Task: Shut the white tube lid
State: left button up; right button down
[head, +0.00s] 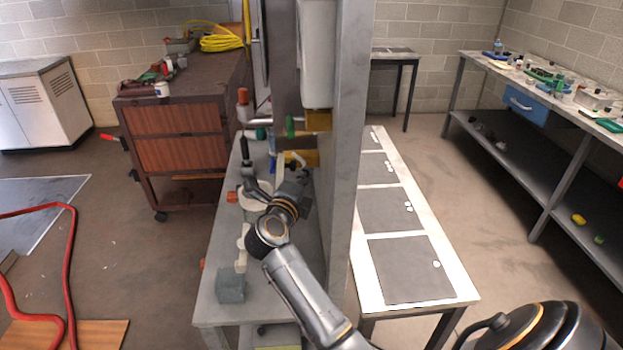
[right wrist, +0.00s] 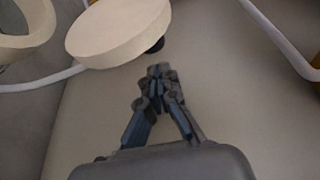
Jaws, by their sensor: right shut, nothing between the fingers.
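In the right wrist view, a thick cream-white round lid (right wrist: 118,28) lies at the upper middle, with a small dark knob at its lower right edge. A cream ring (right wrist: 22,42), perhaps the tube's open mouth, shows at the upper left. My right gripper (right wrist: 157,73) is shut and empty, its fingertips just below the lid's edge; contact cannot be told. In the head view, my right arm reaches over the narrow bench beside cream-white parts (head: 252,201), partly hiding them. My left gripper is not in view.
A grey post (head: 352,140) rises right of the narrow grey bench (head: 210,305). A grey block (head: 231,286) sits near the bench's front. A white table with dark panels (head: 400,270) stands right of the post. A brown cabinet (head: 180,150) stands behind left.

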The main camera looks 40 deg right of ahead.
jog(key=shift+w+a+r, duration=0.15)
jog(key=shift+w+a, duration=0.3)
jog(key=shift+a, duration=0.25)
jog(key=shift+a+r+n+p, duration=0.2)
jog(key=shift+n+p, duration=0.1)
jog(key=shift+p, duration=0.1)
